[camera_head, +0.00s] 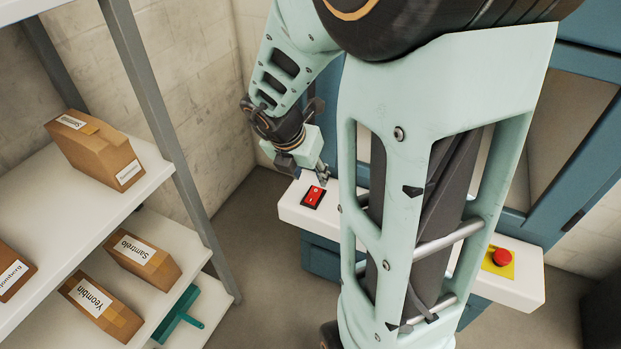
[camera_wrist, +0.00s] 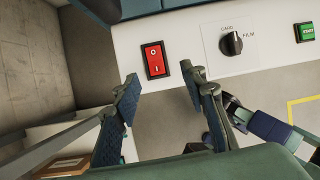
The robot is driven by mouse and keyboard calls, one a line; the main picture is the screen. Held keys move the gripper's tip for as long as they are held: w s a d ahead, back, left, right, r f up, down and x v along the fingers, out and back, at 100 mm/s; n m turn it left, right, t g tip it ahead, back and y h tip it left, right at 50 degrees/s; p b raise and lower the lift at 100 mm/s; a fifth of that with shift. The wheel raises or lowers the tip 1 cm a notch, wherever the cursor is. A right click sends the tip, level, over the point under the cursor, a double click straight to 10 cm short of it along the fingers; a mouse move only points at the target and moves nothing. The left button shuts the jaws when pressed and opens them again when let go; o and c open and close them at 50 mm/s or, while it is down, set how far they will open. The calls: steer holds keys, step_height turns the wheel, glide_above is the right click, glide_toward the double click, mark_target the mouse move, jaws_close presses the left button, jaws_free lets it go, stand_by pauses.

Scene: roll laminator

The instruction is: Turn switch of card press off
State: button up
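The white control panel of the machine (camera_head: 293,214) carries a red rocker switch (camera_head: 313,197) at its left end. In the wrist view the red switch (camera_wrist: 155,59) has a black frame and the marks O and I. Which side is pressed in is not clear. My gripper (camera_wrist: 160,74) is open and empty, with one padded finger on each side below the switch and a gap between them. In the head view my gripper (camera_head: 321,175) hangs close by the switch, and contact with it cannot be made out.
A black knob (camera_wrist: 232,43) marked CARD and FILM and a green START button (camera_wrist: 305,32) sit right of the switch. A red emergency button (camera_head: 502,257) is at the panel's right end. A shelf (camera_head: 150,178) with boxes stands left. My arm hides the panel's middle.

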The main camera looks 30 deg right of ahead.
mark_target(314, 195)
steer(key=shift+m, duration=0.3)
steer(key=b+x, duration=0.1)
steer(key=x, duration=0.2)
steer(key=a+b+x, duration=0.1)
steer(key=b+x, duration=0.1)
steer(key=x, duration=0.2)
steer(key=b+x, duration=0.2)
steer(key=x, duration=0.1)
steer(key=shift+w+a+f, duration=0.1)
steer(key=shift+w+f, duration=0.05)
steer(key=shift+f, duration=0.25)
jaws_close()
steer(key=shift+r+y, duration=0.1)
steer(key=shift+y, duration=0.2)
